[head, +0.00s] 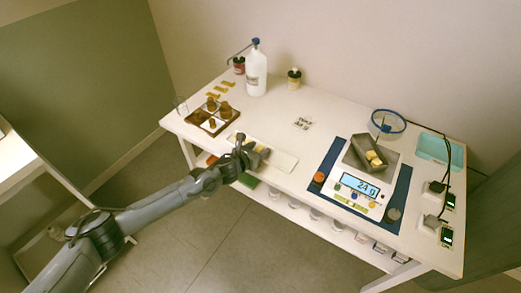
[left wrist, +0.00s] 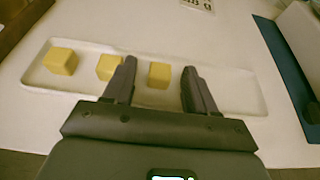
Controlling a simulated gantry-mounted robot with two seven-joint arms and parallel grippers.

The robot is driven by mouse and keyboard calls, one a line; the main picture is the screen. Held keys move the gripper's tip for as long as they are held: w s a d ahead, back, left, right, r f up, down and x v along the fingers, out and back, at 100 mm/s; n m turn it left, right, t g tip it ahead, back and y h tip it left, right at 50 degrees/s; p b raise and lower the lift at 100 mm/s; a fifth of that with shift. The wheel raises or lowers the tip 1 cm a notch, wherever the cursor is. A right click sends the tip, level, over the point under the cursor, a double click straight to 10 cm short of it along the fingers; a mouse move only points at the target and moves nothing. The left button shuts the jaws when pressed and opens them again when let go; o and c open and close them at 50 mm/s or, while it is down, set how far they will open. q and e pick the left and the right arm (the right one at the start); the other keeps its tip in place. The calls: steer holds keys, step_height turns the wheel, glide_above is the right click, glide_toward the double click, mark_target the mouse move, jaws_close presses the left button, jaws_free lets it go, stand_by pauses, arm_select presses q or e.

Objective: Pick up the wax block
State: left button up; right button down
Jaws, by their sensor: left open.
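Three yellow wax blocks stand in a row on a long white tray (left wrist: 235,92) in the left wrist view: a left one (left wrist: 60,61), a middle one (left wrist: 108,67) and a right one (left wrist: 159,75). My left gripper (left wrist: 160,68) is open and empty, with the right block between its fingers in the picture; I cannot tell whether they touch it. In the head view my left gripper (head: 254,150) is over the tray (head: 285,161) near the table's front edge and hides part of it. My right gripper is not in view.
Right of the tray, a scale reading 24 g (head: 360,186) on a blue mat (head: 327,164) carries a grey container (head: 358,151) with yellow pieces.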

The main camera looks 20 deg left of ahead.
arm_select(q)
jaws_close()
stand_by(0.3)
